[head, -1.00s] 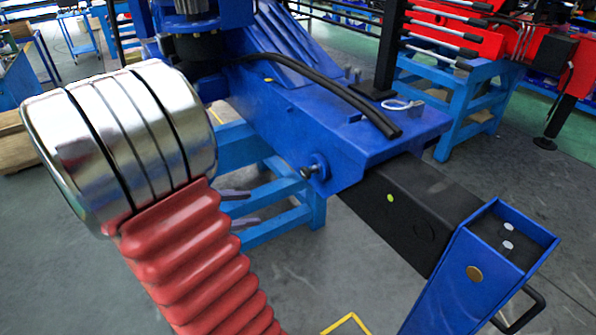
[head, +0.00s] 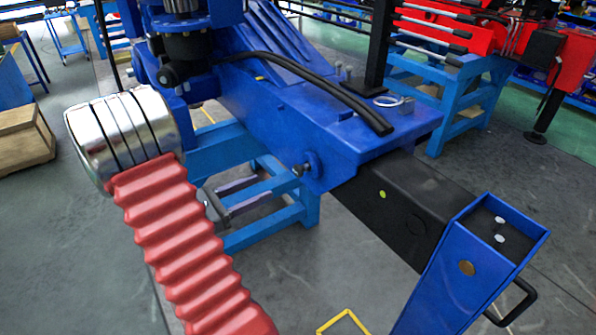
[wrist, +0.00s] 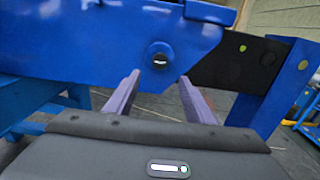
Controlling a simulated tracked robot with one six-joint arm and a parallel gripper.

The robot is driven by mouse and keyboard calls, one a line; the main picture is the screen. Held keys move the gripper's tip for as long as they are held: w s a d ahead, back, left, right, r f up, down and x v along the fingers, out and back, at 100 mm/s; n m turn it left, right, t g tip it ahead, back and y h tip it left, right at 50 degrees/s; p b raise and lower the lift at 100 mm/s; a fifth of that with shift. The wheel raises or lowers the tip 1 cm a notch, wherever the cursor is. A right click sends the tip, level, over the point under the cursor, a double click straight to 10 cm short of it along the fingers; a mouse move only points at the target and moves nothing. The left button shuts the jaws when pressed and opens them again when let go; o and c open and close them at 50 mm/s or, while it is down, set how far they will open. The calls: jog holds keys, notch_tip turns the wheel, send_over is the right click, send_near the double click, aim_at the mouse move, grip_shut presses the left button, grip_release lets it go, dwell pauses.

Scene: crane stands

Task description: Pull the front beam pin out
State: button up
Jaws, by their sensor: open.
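The front beam pin (head: 304,168) sticks out of the side of the blue beam (head: 345,150), near its end. In the wrist view, the pin (wrist: 159,57) shows end-on as a dark round knob with a pale mark, on the blue beam face (wrist: 60,40). My gripper (head: 262,188) is to the left of the pin in the head view, apart from it. Its two purple-grey fingers are open and empty. In the wrist view, the pin lies beyond my gripper (wrist: 160,80) and roughly between its fingertips, a little above them.
A black inner beam (head: 405,200) runs from the blue beam to a blue upright leg (head: 470,260) with a black handle (head: 518,305). A light blue stand (head: 265,225) is below the beam. A black hose (head: 310,85) lies on top.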

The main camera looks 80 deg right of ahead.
aim_at(296, 172)
jog(key=shift+s, duration=0.1)
jog(key=x, duration=1.3)
jog(key=shift+s+d, duration=0.25)
jog(key=shift+d, duration=0.05)
jog(key=shift+c, duration=0.4)
grip_shut()
